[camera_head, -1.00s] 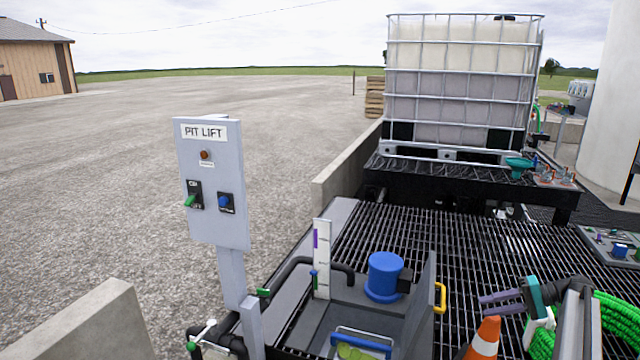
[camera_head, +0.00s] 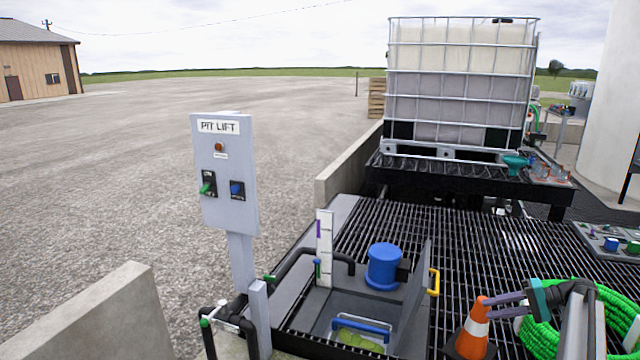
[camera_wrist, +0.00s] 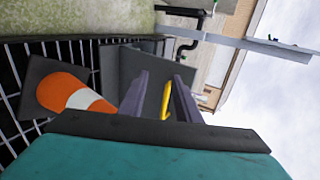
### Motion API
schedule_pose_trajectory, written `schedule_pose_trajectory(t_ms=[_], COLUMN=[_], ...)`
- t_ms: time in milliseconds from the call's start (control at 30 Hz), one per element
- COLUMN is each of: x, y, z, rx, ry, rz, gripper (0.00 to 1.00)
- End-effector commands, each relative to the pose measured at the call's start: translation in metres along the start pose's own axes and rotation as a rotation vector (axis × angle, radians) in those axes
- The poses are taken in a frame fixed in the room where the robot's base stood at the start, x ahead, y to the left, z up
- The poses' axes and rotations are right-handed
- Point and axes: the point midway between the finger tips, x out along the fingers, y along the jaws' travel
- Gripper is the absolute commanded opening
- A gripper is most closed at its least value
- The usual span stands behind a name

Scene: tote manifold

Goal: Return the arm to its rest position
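My gripper (camera_head: 492,307) is at the lower right of the head view, its two dark purple-grey fingers pointing left, beside the top of an orange and white cone (camera_head: 476,322). My arm is folded low behind it. In the wrist view the fingers (camera_wrist: 161,82) stand apart with nothing between them, so the gripper is open and empty. The cone (camera_wrist: 70,92) shows left of the fingers there. A yellow handle (camera_wrist: 207,96) shows beyond the fingers. I cannot tell whether the fingers touch the cone.
A green hose (camera_head: 545,338) lies coiled around the arm. An open pit hatch (camera_head: 415,300) with a yellow handle (camera_head: 435,283) and a blue motor (camera_head: 384,266) are left of the cone. The PIT LIFT panel (camera_head: 222,165) stands left. A caged tank (camera_head: 460,85) is behind the open grating (camera_head: 480,240).

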Motion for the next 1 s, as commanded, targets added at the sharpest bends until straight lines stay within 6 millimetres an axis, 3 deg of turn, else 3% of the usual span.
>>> schedule_pose_trajectory(t_ms=[267,567,767,1000], x=[0.033,0.098,0.169,0.269], y=[-0.006,0.000,0.010,0.036], z=[-0.001,0.007,0.034,0.100], rx=[-0.008,0.002,0.020,0.060], ry=[-0.040,-0.117,-0.203,-0.337], rz=[-0.004,-0.018,-0.026,0.013], gripper=[0.30,0.30,0.30,0.30])
